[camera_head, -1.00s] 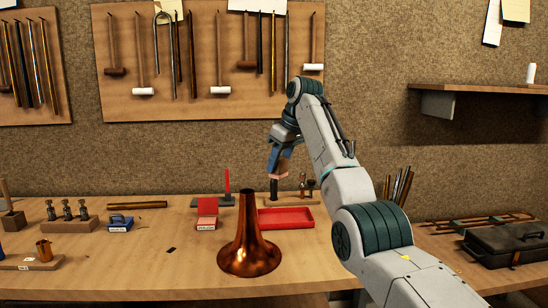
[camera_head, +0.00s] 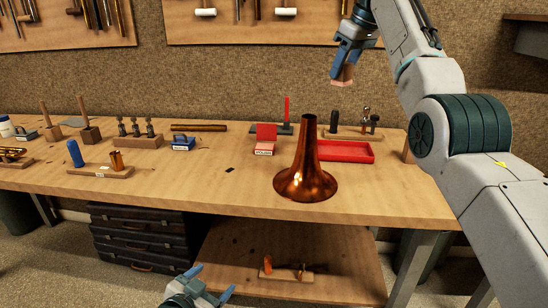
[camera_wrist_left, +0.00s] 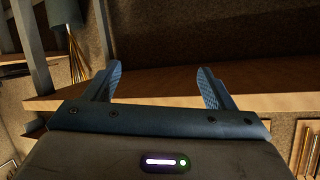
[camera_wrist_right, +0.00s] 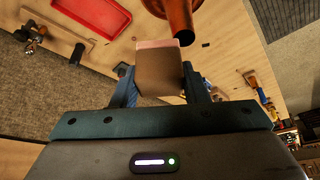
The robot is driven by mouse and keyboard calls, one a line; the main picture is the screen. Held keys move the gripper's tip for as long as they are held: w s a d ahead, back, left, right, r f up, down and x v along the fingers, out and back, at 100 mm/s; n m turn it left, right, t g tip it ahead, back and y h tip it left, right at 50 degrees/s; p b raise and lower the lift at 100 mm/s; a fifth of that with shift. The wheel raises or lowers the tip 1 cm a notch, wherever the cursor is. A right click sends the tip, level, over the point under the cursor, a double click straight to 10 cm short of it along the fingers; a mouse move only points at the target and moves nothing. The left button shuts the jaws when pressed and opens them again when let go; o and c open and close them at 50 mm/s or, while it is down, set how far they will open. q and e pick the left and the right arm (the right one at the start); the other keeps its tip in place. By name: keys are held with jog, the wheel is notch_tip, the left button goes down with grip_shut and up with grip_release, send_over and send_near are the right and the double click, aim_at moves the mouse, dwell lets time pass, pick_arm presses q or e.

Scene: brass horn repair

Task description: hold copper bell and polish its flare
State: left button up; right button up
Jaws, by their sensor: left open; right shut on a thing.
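The copper bell (camera_head: 306,172) stands upright on the workbench, flare down and narrow end up, near the front edge. Its narrow end shows at the top of the right wrist view (camera_wrist_right: 180,16). My right gripper (camera_head: 347,72) is shut on a small block with a pinkish face (camera_head: 342,82). The block also shows between the fingers in the right wrist view (camera_wrist_right: 160,68). In the head view it hangs above and right of the bell's top, apart from it. My left gripper (camera_head: 208,290) is open and empty, low in front of the bench; its spread fingers show in the left wrist view (camera_wrist_left: 158,88).
A red tray (camera_head: 345,158) lies behind and right of the bell. A red box labelled POLISH (camera_head: 264,148) stands left of it. A wooden block with small stakes (camera_head: 138,141) and a blue box (camera_head: 182,143) stand further left. A lower shelf (camera_head: 300,275) is beneath the bench.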

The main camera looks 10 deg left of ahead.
pick_arm(q)
jog(key=w+d+r+m+t+h, duration=0.3)
jog(key=w+r+m+t, duration=0.1)
jog(key=w+r, duration=1.35)
jog(key=g+h, duration=0.5)
jog(key=h, duration=0.1)
send_near(300, 149)
jog(key=shift+n, duration=0.3)
jog(key=x, duration=1.3)
jog(key=shift+r, duration=0.1)
jog(key=c, duration=1.3)
